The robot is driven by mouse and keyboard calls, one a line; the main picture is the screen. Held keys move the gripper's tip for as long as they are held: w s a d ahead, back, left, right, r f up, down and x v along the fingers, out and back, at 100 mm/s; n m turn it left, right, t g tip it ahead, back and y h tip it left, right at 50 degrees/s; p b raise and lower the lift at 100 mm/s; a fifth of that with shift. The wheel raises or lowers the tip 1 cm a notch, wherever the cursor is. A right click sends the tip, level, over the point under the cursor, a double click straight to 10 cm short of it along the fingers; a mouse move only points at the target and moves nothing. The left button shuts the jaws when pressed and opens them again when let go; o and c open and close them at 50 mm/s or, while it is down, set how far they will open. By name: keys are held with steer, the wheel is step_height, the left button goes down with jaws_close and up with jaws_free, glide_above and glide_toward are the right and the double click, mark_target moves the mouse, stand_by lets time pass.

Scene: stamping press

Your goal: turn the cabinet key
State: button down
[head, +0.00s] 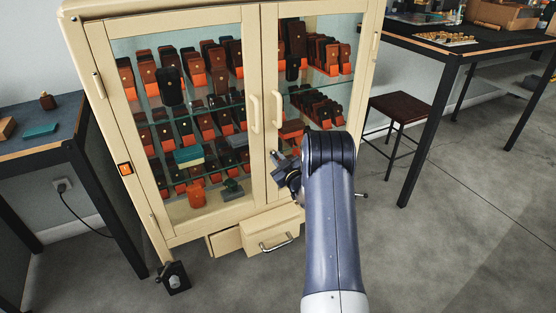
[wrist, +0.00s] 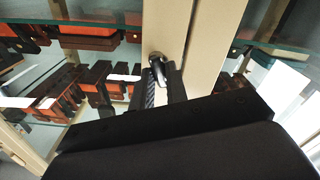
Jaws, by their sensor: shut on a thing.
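The cream cabinet (head: 257,190) stands ahead with two glass doors, both closed. In the head view my gripper (head: 277,161) is at the lower part of the right door, near the strip where the doors meet. In the wrist view my gripper (wrist: 161,84) is shut on the small dark metal key (wrist: 155,59) at the cream door frame (wrist: 190,40). Only the rounded end of the key shows between the fingers. The key and its lock are hidden in the head view.
Two door handles (head: 253,113) sit above my gripper. Below the doors a drawer (head: 270,232) with a metal handle juts out. A dark stool (head: 406,107) and a workbench stand right; another bench (head: 40,142) stands left. Glass shelves hold many leather cases.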

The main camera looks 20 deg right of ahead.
steer(key=shift+f+m+b, duration=0.15)
steer(key=shift+m+b, duration=0.35)
steer(key=shift+m, duration=0.2)
steer(key=m+b, duration=0.1)
steer(key=m, duration=0.2)
steer(key=c, duration=1.4)
jaws_free()
steer(key=s+p, duration=0.2)
steer(key=s, duration=0.9)
steer(key=shift+d, duration=0.2)
